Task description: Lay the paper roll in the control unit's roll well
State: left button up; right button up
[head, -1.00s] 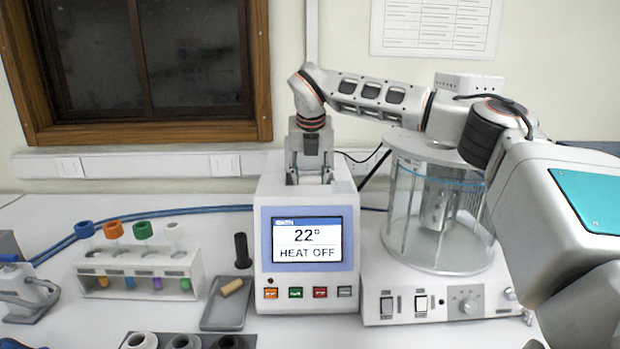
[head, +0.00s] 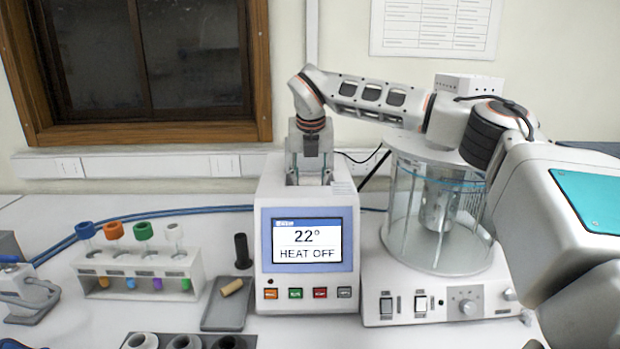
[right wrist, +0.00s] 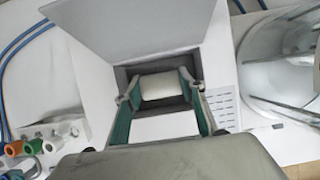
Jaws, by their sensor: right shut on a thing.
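The control unit (head: 350,285) stands upright in the middle of the head view, its screen reading 22° and HEAT OFF. My right gripper (head: 310,178) points down over its top at the back. In the right wrist view the white paper roll (right wrist: 163,86) lies crosswise between the two fingers, and the gripper is shut on it. The roll is at the dark-walled roll well (right wrist: 166,70), below the raised grey lid (right wrist: 130,30). I cannot tell whether the roll touches the well floor. The roll is hidden in the head view. My left gripper is not in view.
A glass bath on a white base (head: 440,300) stands close on the right of the unit. On the left are a tube rack (head: 130,290) with several coloured stoppers and a grey tray (head: 225,315) with a cork. Blue hoses run behind.

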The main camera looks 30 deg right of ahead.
aim_at(310, 178)
dwell(0.7)
jog(key=shift+f, duration=0.6)
jog(key=o, duration=0.8)
jog(key=shift+p+v, duration=0.75)
jog(key=shift+v, duration=0.75)
jog(key=shift+p+v, duration=0.6)
jog(key=shift+v, duration=3.45)
